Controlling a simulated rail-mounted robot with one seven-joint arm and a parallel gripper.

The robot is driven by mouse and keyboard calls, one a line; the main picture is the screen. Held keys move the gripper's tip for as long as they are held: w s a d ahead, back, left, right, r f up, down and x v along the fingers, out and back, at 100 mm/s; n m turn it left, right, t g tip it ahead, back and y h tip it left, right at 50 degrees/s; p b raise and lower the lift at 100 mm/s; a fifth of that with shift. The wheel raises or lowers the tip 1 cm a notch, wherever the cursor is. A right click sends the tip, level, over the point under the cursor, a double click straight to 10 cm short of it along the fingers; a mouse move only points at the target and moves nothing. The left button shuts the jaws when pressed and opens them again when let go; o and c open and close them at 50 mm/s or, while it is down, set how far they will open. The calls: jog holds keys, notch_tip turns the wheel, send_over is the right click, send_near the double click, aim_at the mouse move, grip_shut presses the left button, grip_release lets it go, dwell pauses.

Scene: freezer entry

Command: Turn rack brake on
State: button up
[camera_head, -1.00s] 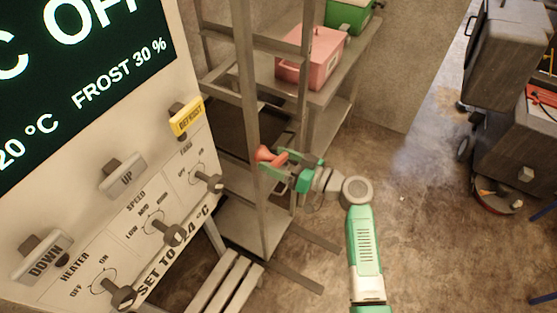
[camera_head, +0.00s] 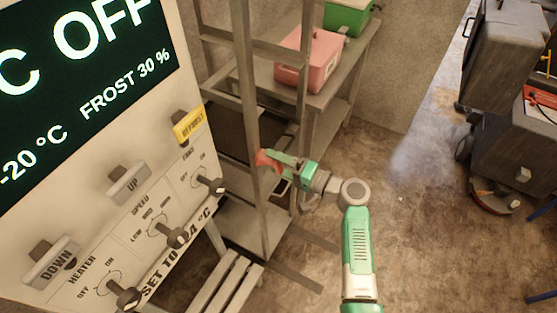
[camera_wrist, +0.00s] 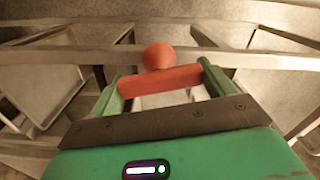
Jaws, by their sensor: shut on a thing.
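The rack brake is a red lever with a round knob, on a front post of the grey metal rack (camera_head: 247,130). In the head view the red brake lever (camera_head: 264,159) shows just left of my gripper (camera_head: 277,161). In the wrist view the red lever (camera_wrist: 160,80) lies crosswise between the two green fingers of my gripper (camera_wrist: 160,82), with the knob above it. My gripper is shut on the lever. The lever's mount on the post is partly hidden by the fingers.
A control panel (camera_head: 150,180) with buttons and knobs fills the left. A pink box (camera_head: 306,60) and a green box (camera_head: 347,17) stand on a shelf behind the rack. Dark grey cases (camera_head: 505,60) stand at the right. The floor (camera_head: 415,215) between is clear.

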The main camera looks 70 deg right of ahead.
jog(key=shift+m+p, duration=0.55)
jog(key=shift+m, duration=1.05)
jog(key=o, duration=0.9)
jog(key=shift+s, duration=0.1)
jog(key=s, duration=0.7)
jog(key=shift+s+a, duration=0.35)
jog(key=shift+a, duration=0.05)
jog(key=shift+p, duration=0.3)
